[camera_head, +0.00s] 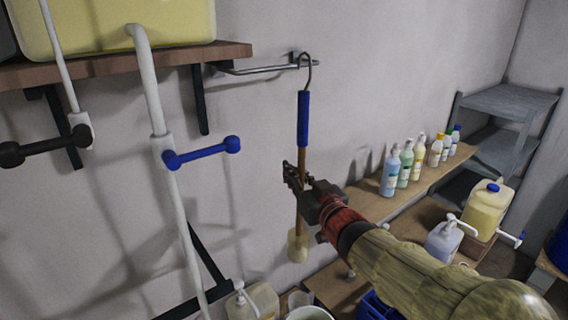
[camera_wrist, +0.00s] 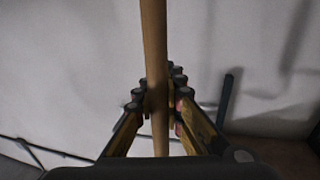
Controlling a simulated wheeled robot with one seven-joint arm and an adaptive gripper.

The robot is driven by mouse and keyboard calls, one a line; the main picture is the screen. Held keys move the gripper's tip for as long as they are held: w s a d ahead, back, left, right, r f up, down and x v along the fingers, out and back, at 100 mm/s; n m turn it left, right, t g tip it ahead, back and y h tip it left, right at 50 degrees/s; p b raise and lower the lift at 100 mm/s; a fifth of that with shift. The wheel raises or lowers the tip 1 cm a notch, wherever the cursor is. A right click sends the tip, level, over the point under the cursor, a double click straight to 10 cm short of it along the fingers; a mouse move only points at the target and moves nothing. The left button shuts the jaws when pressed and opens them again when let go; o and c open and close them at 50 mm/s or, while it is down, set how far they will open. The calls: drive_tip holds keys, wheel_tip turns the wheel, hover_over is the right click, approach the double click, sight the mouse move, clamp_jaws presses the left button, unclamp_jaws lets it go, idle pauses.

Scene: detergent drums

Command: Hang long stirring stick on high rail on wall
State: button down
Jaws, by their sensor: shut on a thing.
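The long stirring stick (camera_head: 302,117) is upright in the head view, with a metal hook on top, a blue grip, a brown shaft and a pale block at its lower end. Its hook is at the right end of the high metal rail (camera_head: 262,70) on the wall and appears to be over it. I cannot tell whether the rail bears its weight. My gripper (camera_head: 298,180) is shut on the brown shaft below the blue grip. In the wrist view the shaft (camera_wrist: 154,60) runs upright between my fingers (camera_wrist: 160,100).
A wooden shelf (camera_head: 130,62) with a yellow container (camera_head: 110,22) is left of the rail. A white pipe (camera_head: 155,110) with a blue lever (camera_head: 202,153) stands left of the stick. Several bottles (camera_head: 405,163) line a lower shelf at right.

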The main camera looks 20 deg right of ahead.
drive_tip(key=w+a+f+b, duration=0.2)
drive_tip(key=w, duration=0.5)
drive_tip(key=w+a+f+b, duration=0.1)
drive_tip(key=w+a+f, duration=0.1)
drive_tip(key=w, duration=0.6)
drive_tip(key=shift+w+a+b, duration=0.25)
drive_tip(key=shift+a+b, duration=0.15)
idle(1.1)
idle(0.3)
drive_tip(key=c, duration=1.8)
unclamp_jaws()
drive_tip(key=shift+s, duration=0.1)
